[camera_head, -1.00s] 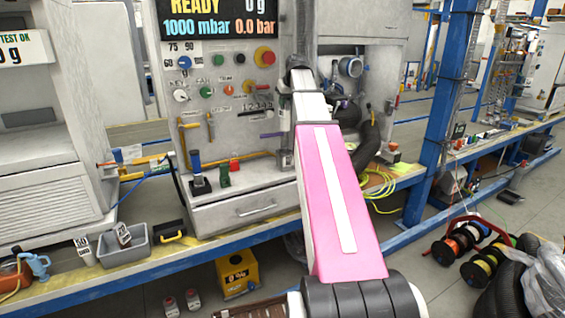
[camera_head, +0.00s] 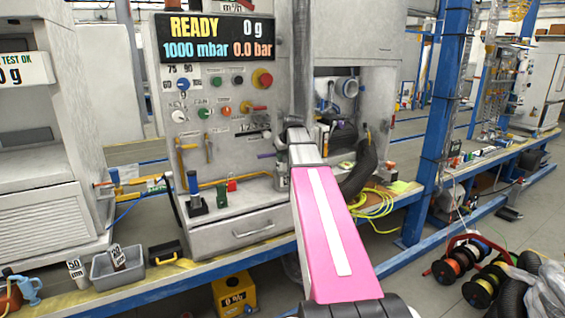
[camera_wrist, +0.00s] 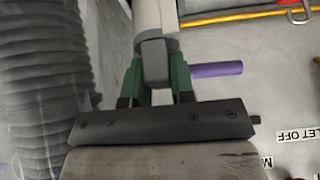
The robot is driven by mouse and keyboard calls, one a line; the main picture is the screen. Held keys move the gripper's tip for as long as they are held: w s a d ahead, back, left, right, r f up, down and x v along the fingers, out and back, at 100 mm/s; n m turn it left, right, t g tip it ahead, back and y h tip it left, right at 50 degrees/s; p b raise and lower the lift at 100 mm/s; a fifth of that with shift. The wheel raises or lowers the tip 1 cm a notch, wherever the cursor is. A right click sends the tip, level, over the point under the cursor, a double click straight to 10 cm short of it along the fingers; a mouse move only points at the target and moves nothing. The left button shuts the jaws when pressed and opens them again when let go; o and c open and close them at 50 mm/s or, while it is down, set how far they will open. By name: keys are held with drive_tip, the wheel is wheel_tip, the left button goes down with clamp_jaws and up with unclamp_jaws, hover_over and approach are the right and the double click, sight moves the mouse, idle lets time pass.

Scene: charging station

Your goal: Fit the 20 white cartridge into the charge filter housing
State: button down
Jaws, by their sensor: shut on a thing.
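The white cartridge labelled 20 (camera_head: 118,256) stands tilted in a grey bin (camera_head: 103,272) at the lower left of the head view. Another white cartridge labelled 50 (camera_head: 76,270) stands just left of the bin. My gripper (camera_wrist: 157,75) has green fingers, shut on a pale part with a grey block-like end (camera_wrist: 154,50). I cannot tell for certain what this part is; it is not the 20 cartridge. In the head view my pink arm reaches to the machine front and hides most of the gripper. I cannot make out the filter housing for certain.
A purple rod (camera_wrist: 215,69) lies just right of the fingers. A ribbed grey hose (camera_wrist: 45,80) runs along the left of the wrist view. The machine (camera_head: 225,120) has knobs and a drawer (camera_head: 245,232). A blue post (camera_head: 437,120) stands right of my arm.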

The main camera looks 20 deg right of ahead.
sight(283, 161)
drive_tip(key=shift+f, duration=1.65)
drive_tip(key=c, duration=1)
unclamp_jaws()
drive_tip(key=v, duration=1.2)
drive_tip(key=shift+s, duration=0.1)
